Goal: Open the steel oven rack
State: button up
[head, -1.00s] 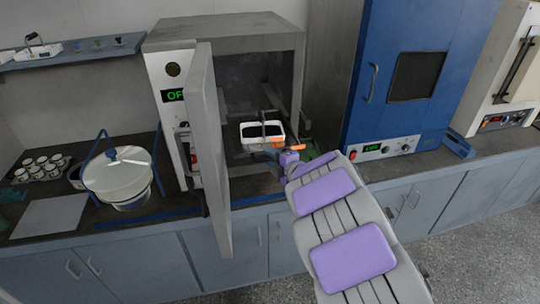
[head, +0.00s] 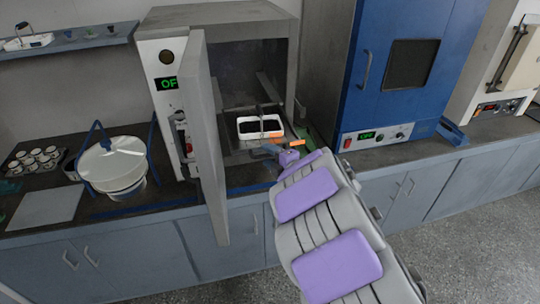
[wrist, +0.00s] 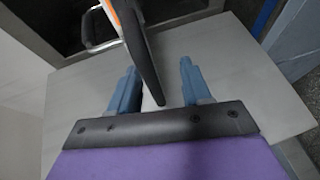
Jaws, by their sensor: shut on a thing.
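The grey oven stands on the bench with its door (head: 203,140) swung open. A white tray (head: 247,130) with dark contents and a thin wire handle sits inside, over a grey shelf-like surface (head: 238,158); I cannot tell whether that is the steel rack. My gripper (head: 284,150) is at the front right of the oven opening, just in front of the tray. What the handle joins is unclear; part of the tray (wrist: 98,38) shows beyond.
A blue oven (head: 400,75) stands close on the right. The open door blocks the left side of the opening. A white lidded pot (head: 113,165) with a blue handle and a grid of small cups (head: 36,160) stand on the bench at left.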

jog(key=shift+d+r, duration=0.1)
jog(key=shift+r, duration=0.1)
dwell(0.6)
jog(key=b+v, duration=0.3)
jog(key=v, duration=1.4)
jog(key=shift+b, duration=0.35)
jog(key=shift+f, duration=0.15)
